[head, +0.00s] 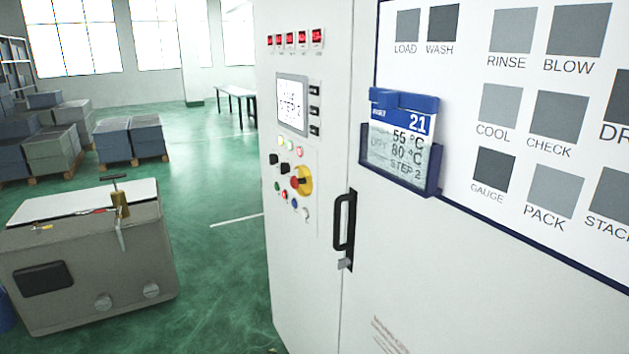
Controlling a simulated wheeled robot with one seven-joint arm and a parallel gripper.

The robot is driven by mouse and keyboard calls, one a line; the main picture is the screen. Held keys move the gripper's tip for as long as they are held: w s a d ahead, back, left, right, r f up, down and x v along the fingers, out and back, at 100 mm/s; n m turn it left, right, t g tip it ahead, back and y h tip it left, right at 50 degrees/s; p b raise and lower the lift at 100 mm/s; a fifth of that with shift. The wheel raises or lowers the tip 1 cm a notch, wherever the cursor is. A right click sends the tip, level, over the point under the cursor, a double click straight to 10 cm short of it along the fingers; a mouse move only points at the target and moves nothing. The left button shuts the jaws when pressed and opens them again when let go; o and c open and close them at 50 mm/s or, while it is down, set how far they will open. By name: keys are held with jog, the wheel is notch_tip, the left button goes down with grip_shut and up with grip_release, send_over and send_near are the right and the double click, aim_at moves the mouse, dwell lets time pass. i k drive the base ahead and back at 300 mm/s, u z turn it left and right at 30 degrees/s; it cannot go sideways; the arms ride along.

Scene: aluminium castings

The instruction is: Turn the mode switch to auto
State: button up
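The control panel (309,212) is on the front of a tall white cabinet at the middle of the head view. It carries small coloured buttons, black knobs (285,168) and a red emergency stop on a yellow plate (307,184). A small pale switch or key (306,214) sits at its lower right. The labels are too small to read, so I cannot tell which control is the mode switch or where it points. A lit screen (292,104) is above the buttons. My gripper is not in view.
A black door handle (344,222) sticks out right of the panel. A blue card holder (401,143) hangs on the white sign board (485,150). A grey machine (90,262) stands at the lower left. Crates (133,137) are behind it. Green floor (222,265) is clear between machine and cabinet.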

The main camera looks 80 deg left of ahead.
aim_at(273, 159)
jog(key=u, duration=3.7)
jog(key=i, duration=2.5)
jog(key=z, duration=0.6)
